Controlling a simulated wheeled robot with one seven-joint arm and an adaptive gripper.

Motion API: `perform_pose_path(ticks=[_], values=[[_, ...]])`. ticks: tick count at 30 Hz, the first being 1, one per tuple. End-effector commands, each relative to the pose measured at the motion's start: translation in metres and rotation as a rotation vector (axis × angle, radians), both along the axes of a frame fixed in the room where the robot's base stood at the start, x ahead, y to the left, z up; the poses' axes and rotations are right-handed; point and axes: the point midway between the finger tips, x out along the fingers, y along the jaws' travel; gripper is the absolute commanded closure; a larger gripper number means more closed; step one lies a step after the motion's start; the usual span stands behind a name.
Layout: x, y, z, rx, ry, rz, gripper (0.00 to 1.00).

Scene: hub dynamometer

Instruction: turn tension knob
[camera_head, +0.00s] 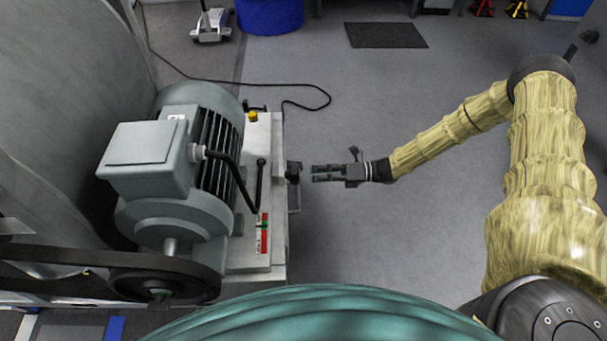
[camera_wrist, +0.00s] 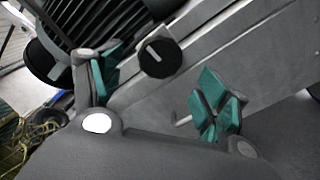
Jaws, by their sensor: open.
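The tension knob is a round black knob with a pale pointer line. In the wrist view the knob (camera_wrist: 160,58) sits on the grey side panel, between and beyond my fingers. In the head view the knob (camera_head: 293,172) sticks out from the right side of the machine base. My gripper (camera_head: 313,173) is just to the right of the knob and points at it, with a small gap. In the wrist view my gripper (camera_wrist: 160,90) is open, with teal finger pads on both sides of the knob and nothing held.
A grey motor (camera_head: 175,170) with a belt stands on the machine base (camera_head: 262,140). A black lever (camera_head: 259,180) and a red and green scale (camera_head: 264,232) are on its top. A black cable (camera_head: 310,95) lies on the floor. The floor right of the machine is clear.

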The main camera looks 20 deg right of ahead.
Motion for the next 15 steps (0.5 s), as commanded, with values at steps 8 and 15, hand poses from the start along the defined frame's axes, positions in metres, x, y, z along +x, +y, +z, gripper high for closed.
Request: perform_pose_path(ticks=[8, 15], values=[[-0.010, -0.039, 0.000, 0.001, 0.000, -0.003, 0.24], [-0.014, -0.049, 0.000, 0.001, 0.000, -0.001, 0.24]])
